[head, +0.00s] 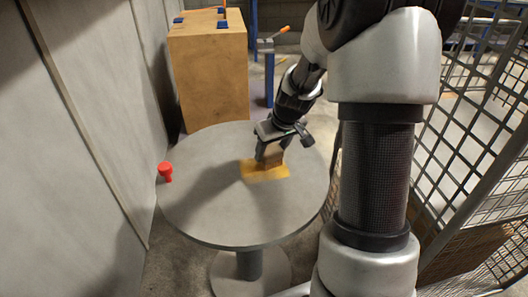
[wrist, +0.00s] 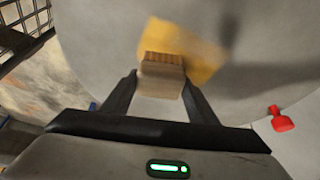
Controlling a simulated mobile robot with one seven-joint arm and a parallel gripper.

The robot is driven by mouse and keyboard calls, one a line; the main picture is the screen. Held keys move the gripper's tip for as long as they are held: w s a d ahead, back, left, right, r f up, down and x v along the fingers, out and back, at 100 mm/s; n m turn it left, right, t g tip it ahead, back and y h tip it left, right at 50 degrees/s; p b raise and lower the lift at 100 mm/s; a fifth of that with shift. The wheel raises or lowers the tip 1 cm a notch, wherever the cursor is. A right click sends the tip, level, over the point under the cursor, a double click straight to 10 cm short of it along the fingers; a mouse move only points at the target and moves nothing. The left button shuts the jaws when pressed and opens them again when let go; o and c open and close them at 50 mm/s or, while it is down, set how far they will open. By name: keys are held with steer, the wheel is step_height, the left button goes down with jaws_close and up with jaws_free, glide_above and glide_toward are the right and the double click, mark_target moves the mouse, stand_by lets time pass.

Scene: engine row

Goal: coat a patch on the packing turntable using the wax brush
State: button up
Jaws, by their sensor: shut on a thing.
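The packing turntable (head: 210,215) is a round grey table on a pedestal; its top also fills much of the wrist view (wrist: 250,80). My gripper (head: 270,160) is over the middle of the top, shut on the wax brush (head: 273,153). In the wrist view the brush (wrist: 160,78), a pale block with a brown ridged end, sits between the two fingers. A yellow-orange patch (head: 265,172) lies on the top under and around the brush, and it shows in the wrist view (wrist: 200,55). Whether the brush touches the surface I cannot tell.
A red knob-like object (head: 165,171) is at the turntable's left edge. A brown box (head: 209,70) stands behind it. A grey wall (head: 80,110) is close on the left, and a wire mesh cage (head: 475,140) is on the right. The front of the top is clear.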

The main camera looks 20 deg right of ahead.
steer(key=shift+s+d, duration=0.15)
steer(key=shift+d, duration=1)
steer(key=shift+s+d, duration=0.15)
steer(key=shift+d, duration=1)
steer(key=shift+w+d, duration=0.1)
steer(key=shift+w, duration=0.95)
steer(key=shift+w+a+p, duration=0.25)
steer(key=shift+a+p, duration=0.05)
steer(key=shift+a, duration=2.1)
steer(key=shift+w+a+p, duration=0.3)
steer(key=shift+a, duration=2.05)
steer(key=shift+w+a+p, duration=0.25)
steer(key=shift+a+p, duration=0.05)
steer(key=shift+a, duration=2.1)
steer(key=shift+w, duration=0.9)
steer(key=shift+s+d+b, duration=0.2)
steer(key=shift+d+b, duration=0.05)
steer(key=shift+d, duration=1.6)
steer(key=shift+s+d+b, duration=0.15)
steer(key=shift+d+b, duration=0.1)
steer(key=shift+d, duration=1.55)
steer(key=shift+s+d+b, duration=0.2)
steer(key=shift+d+b, duration=0.05)
steer(key=shift+d, duration=1.6)
steer(key=shift+d, duration=0.1)
steer(key=shift+s+d+f, duration=0.1)
steer(key=shift+s+d, duration=0.05)
steer(key=shift+d, duration=0.7)
steer(key=shift+s+d, duration=0.1)
steer(key=shift+d, duration=0.75)
